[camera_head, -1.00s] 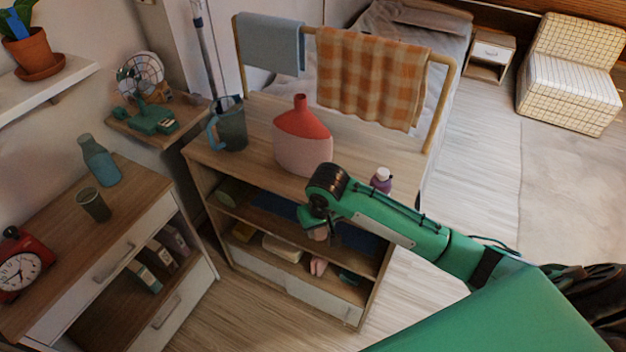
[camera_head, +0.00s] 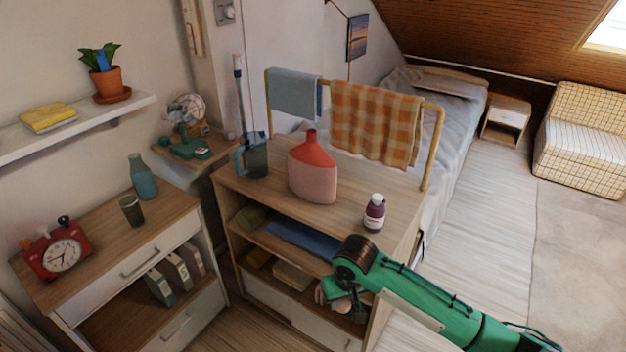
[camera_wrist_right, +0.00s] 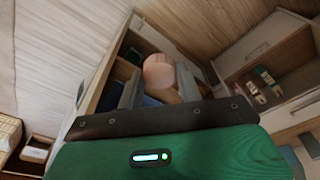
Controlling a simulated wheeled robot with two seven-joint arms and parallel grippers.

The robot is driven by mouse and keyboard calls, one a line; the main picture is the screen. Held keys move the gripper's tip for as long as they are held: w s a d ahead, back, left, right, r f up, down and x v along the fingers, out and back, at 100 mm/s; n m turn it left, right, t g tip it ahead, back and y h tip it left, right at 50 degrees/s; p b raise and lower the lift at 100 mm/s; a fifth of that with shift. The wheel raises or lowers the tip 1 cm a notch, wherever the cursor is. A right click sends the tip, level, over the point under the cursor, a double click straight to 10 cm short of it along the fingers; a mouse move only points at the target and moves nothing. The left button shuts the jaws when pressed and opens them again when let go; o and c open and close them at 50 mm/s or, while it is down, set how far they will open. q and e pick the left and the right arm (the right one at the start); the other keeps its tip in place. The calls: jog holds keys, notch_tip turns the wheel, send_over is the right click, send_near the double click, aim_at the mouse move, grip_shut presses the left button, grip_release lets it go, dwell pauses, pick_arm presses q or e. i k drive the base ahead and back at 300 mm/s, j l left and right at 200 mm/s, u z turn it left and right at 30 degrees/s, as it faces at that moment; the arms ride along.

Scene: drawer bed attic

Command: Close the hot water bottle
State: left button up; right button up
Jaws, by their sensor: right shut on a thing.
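The hot water bottle (camera_head: 313,181), pink with a red shoulder and neck, stands upright on top of the wooden shelf unit (camera_head: 352,226). Its neck points up; I cannot tell whether its mouth is open. My right gripper (camera_head: 343,298) is in front of the shelf unit, well below and to the right of the bottle. In the right wrist view my gripper (camera_wrist_right: 158,92) is shut on a round pinkish cap-like piece (camera_wrist_right: 158,72) held between its fingers. My left gripper is not in view.
A purple bottle with a white lid (camera_head: 374,213) stands right of the hot water bottle, a dark jug (camera_head: 254,157) to its left. A rail with an orange checked towel (camera_head: 375,122) rises behind. A low cabinet (camera_head: 155,240) stands at left.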

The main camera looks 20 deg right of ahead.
aim_at(312, 173)
jog(key=z, duration=2.7)
jog(key=i, duration=0.65)
jog(key=i+l+u, duration=0.15)
jog(key=i, duration=0.5)
jog(key=i+j+u, duration=0.1)
jog(key=i+u, duration=0.6)
jog(key=i, duration=0.25)
jog(key=i+l+u, duration=0.15)
jog(key=i+u, duration=0.15)
jog(key=i, duration=0.15)
jog(key=i+j+u, duration=0.1)
jog(key=i+u, duration=0.55)
jog(key=u, duration=0.15)
jog(key=i+l+u, duration=0.1)
jog(key=i+u, duration=0.3)
jog(key=u, duration=1.85)
